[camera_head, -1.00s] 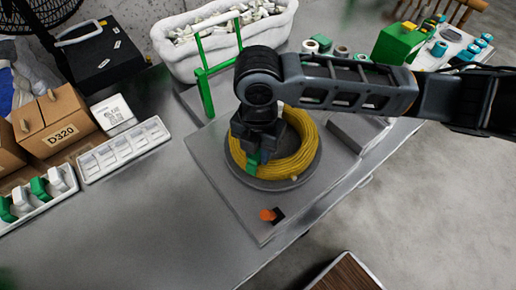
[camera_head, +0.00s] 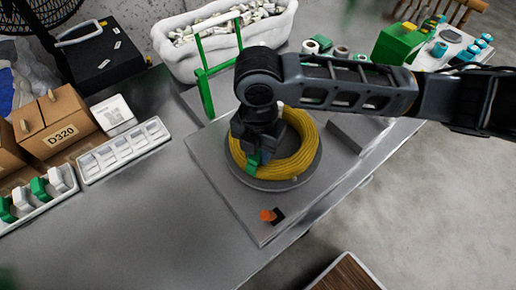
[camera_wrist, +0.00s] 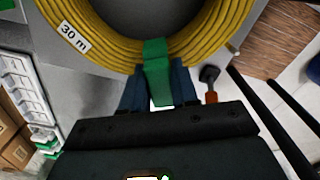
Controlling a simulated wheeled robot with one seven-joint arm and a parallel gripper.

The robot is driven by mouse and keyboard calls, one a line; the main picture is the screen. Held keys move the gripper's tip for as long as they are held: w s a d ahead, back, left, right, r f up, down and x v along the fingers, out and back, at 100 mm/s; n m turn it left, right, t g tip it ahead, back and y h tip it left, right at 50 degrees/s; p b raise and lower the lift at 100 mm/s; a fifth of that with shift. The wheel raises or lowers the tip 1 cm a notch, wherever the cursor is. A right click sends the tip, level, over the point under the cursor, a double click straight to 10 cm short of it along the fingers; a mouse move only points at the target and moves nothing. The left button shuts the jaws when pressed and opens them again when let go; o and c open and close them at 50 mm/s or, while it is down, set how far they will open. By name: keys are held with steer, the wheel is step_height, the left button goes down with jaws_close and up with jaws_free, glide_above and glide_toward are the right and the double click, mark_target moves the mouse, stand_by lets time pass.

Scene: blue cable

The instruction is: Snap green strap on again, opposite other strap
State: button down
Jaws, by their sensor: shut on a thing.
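A yellow coiled cable (camera_head: 296,155) lies on a round grey plate (camera_head: 275,185) on the bench. In the wrist view the coil (camera_wrist: 88,44) carries a "30 m" label (camera_wrist: 75,37). My gripper (camera_head: 252,165) is over the front left part of the coil, its fingers shut on a green strap (camera_wrist: 157,72). In the wrist view the strap sits between the two blue fingertips, its upper end overlapping the coil's band. Whether it is closed around the cable cannot be told. The other strap cannot be made out; my arm hides part of the coil.
A green frame (camera_head: 207,92) stands behind the plate. An orange-and-black part (camera_head: 268,215) lies at the front. A tray of green and white straps (camera_head: 38,192), an empty white tray (camera_head: 125,152) and cardboard boxes (camera_head: 60,118) are at left. A white bin (camera_head: 225,45) stands behind.

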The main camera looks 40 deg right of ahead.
steer(key=shift+f, duration=0.25)
stand_by(0.5)
steer(key=c, duration=0.6)
jaws_free()
steer(key=shift+r+p, duration=2.55)
steer(key=shift+r, duration=1)
